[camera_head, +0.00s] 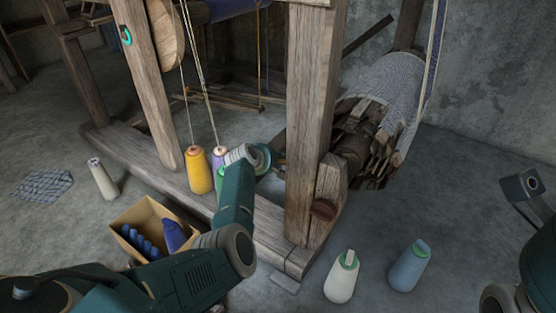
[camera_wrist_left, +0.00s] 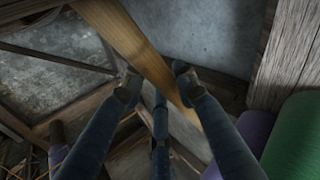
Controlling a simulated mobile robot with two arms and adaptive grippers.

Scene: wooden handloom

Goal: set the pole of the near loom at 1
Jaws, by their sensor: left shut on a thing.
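The near loom (camera_head: 313,120) is a weathered wooden frame with thick posts and a long base beam. My left arm reaches over the base beam, and my left gripper (camera_head: 278,168) is low beside the front post, its tips partly hidden. In the left wrist view, my left gripper (camera_wrist_left: 160,86) is shut on a light brown wooden pole (camera_wrist_left: 128,38), which runs slantwise between the fingers. I cannot make out this pole clearly in the head view. No mark reading 1 can be made out. My right gripper is not in view.
A yellow cone (camera_head: 199,172) and a purple cone (camera_head: 220,157) stand by the base beam. A box (camera_head: 126,217) of blue spools lies at front left. White (camera_head: 341,282) and blue (camera_head: 407,270) cones stand on the floor at front right. A cloth roll (camera_head: 385,85) is behind the post.

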